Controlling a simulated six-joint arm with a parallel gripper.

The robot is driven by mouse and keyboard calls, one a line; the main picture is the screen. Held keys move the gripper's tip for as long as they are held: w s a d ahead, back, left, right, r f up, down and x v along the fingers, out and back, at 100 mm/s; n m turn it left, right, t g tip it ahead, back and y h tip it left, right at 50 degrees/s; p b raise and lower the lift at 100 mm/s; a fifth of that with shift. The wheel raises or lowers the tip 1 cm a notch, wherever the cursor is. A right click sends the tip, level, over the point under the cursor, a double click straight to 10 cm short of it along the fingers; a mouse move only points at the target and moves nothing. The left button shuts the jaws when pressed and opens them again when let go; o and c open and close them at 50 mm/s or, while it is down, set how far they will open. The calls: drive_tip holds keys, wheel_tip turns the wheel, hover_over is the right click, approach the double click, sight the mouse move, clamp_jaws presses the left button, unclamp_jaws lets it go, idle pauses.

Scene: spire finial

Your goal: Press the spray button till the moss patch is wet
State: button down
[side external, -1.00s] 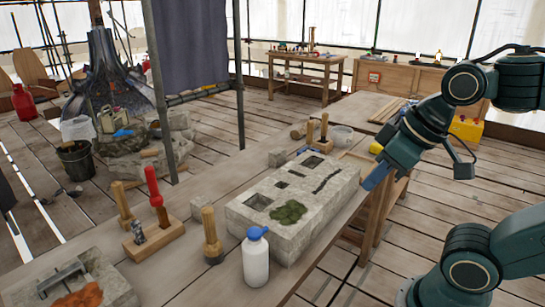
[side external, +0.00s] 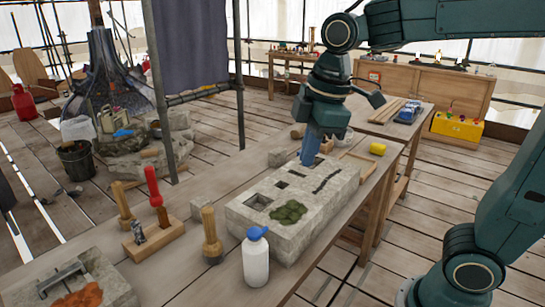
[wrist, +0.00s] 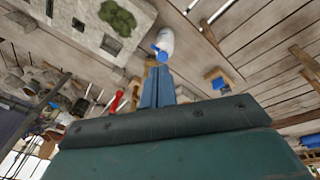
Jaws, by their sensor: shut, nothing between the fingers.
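The moss patch (side external: 289,212) is a dark green clump on top of the pale stone block (side external: 262,222), near its front right corner. It also shows in the wrist view (wrist: 117,18). The white spray bottle (side external: 256,262) with a blue head (side external: 257,233) stands upright on the bench, in front of the block and close to the moss. In the wrist view the bottle (wrist: 165,40) is just beyond my fingertips in the picture. My gripper (side external: 308,162) has blue fingers, shut and empty, above the far end of the block. Whether the moss is wet cannot be told.
A wooden mallet (side external: 211,238) stands left of the bottle. A wooden holder (side external: 153,240) with a red-handled tool (side external: 154,190) is further left. A yellow object (side external: 377,149) lies on the bench right of my gripper. Bench space right of the bottle is clear.

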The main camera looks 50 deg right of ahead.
sight(255, 230)
drive_tip(key=w+a+f+n+g, duration=0.2)
drive_tip(key=w+a+n, duration=0.3)
drive_tip(key=w+n, duration=0.2)
drive_tip(key=shift+w+f+n, duration=0.4)
drive_tip(key=shift+w, duration=0.65)
drive_tip(key=shift+a+f, duration=0.1)
wheel_tip(255, 230, down, 14)
drive_tip(key=shift+r, duration=0.1)
idle(0.4)
drive_tip(key=shift+f, duration=1)
drive_tip(key=shift+s, duration=0.1)
wheel_tip(255, 230, up, 14)
drive_tip(key=shift+r, duration=0.2)
